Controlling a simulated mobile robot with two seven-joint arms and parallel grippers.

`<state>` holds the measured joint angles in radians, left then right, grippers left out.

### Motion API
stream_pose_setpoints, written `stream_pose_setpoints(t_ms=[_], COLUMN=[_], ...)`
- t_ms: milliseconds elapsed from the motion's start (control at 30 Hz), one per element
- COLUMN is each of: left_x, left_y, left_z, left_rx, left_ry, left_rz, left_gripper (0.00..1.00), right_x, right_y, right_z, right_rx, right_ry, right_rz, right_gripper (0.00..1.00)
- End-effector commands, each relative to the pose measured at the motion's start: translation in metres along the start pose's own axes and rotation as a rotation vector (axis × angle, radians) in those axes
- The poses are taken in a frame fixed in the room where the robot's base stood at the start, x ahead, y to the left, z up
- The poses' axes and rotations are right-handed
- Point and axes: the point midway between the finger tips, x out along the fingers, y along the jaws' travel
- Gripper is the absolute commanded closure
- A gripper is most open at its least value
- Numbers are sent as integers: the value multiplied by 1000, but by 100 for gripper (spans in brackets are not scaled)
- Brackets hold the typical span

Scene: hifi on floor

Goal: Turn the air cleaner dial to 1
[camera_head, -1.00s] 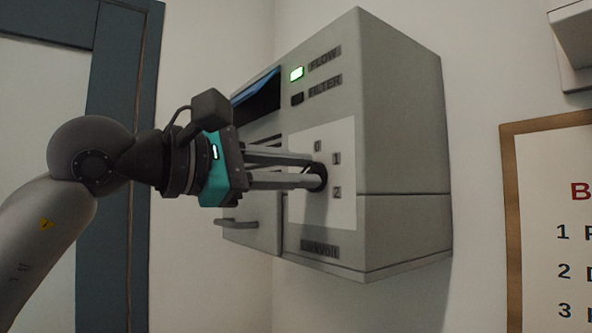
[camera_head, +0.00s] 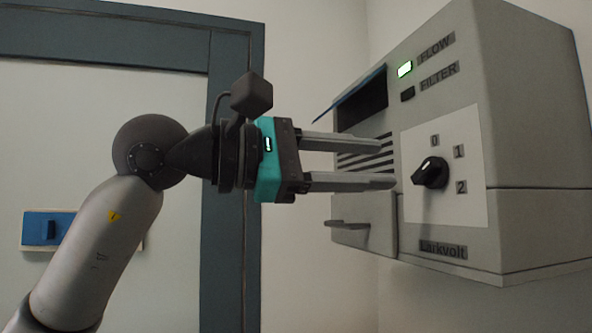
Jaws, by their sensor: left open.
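The air cleaner (camera_head: 535,110) is a grey box on the wall at the right. Its black dial (camera_head: 430,173) sits on a pale panel (camera_head: 465,125) with the marks 0, 1 and 2. The dial's grip bar slants up to the right, roughly toward 1; its small white mark is hard to read exactly. My left gripper (camera_head: 393,162) is open and empty. Its two fingers point right, one above the other, and their tips end left of the dial, apart from it. My right gripper is not in view.
A green light (camera_head: 405,69) glows beside FLOW; the FILTER light (camera_head: 408,94) is dark. A tilted blue-edged flap (camera_head: 350,95) and a handle (camera_head: 350,224) stick out from the cleaner's front. A blue wall switch (camera_head: 45,229) is at the left.

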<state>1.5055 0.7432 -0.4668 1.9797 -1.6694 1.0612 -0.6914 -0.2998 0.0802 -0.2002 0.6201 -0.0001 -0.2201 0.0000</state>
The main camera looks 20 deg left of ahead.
Motion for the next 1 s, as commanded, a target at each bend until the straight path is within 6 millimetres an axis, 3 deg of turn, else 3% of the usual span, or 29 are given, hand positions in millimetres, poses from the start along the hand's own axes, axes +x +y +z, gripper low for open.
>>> stream_pose_setpoints(t_ms=[200, 400, 1000], left_x=[-50, -76, -82], left_y=[-1, 0, 0], left_z=[-2, -1, 0], left_rx=[0, -1, 0], left_ry=[3, 1, -1], left_rz=[3, 1, -1], left_gripper=[52, 52, 52], right_x=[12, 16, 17], right_y=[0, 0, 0], right_z=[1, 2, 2], right_rx=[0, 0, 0], right_ry=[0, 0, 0], right_rz=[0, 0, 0], right_gripper=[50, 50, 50])
